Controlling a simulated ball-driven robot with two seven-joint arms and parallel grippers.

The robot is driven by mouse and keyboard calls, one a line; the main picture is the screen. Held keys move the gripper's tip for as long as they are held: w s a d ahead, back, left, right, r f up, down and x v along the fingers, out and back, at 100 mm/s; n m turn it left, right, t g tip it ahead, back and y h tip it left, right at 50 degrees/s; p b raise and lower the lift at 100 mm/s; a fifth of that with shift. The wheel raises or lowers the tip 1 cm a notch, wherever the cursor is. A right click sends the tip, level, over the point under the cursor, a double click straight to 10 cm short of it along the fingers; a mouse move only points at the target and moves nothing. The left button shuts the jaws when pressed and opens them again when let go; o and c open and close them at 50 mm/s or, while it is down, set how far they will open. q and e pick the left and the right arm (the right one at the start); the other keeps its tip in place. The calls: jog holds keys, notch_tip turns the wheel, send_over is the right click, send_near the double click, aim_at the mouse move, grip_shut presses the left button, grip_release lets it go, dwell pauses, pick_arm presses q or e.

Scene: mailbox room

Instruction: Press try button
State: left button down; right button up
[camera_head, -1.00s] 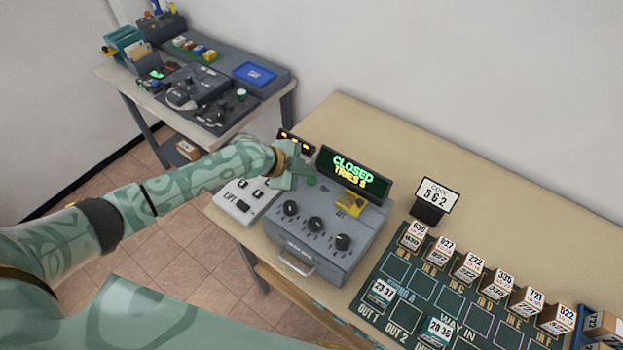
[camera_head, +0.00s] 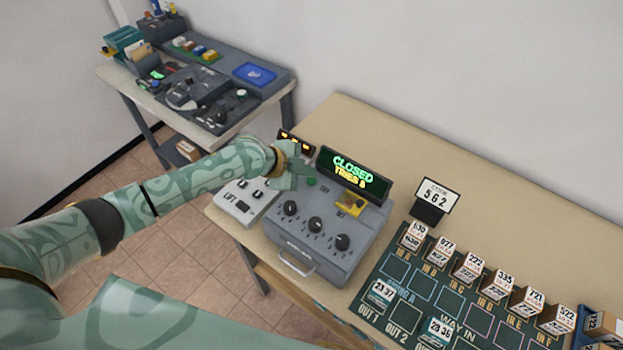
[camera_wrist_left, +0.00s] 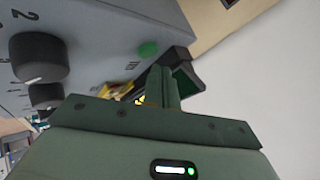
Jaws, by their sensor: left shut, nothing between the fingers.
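A small round green button (camera_head: 311,181) sits on the top of a grey box (camera_head: 327,251), beside the display (camera_head: 354,174) that reads CLOSED and TRIES in lit letters. The button also shows in the left wrist view (camera_wrist_left: 148,50). Three black dials (camera_head: 315,224) are in front of it, and a yellow part (camera_head: 350,206) is to its right. My left gripper (camera_head: 301,172) is shut and empty, just left of the green button in the head view. In the wrist view its closed fingers (camera_wrist_left: 162,88) appear apart from the button. My right gripper is not in view.
A LIFT panel (camera_head: 244,203) stands left of the box. A card reading 562 (camera_head: 437,195) stands to the right, by a dark green board (camera_head: 425,297) with several small boxes. A side table (camera_head: 200,100) with devices is at the back left.

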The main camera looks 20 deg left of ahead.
aim_at(307, 183)
pick_arm(q)
jog(key=shift+f, duration=0.1)
dwell(0.4)
jog(key=shift+f+b, duration=0.35)
jog(key=shift+f+b, duration=0.35)
jog(key=shift+f, duration=0.1)
dwell(0.5)
jog(key=shift+r, duration=0.1)
jog(key=shift+r+p, duration=0.7)
jog(key=shift+r, duration=0.1)
notch_tip(307, 183, up, 5)
jog(key=p, duration=0.4)
dwell(0.5)
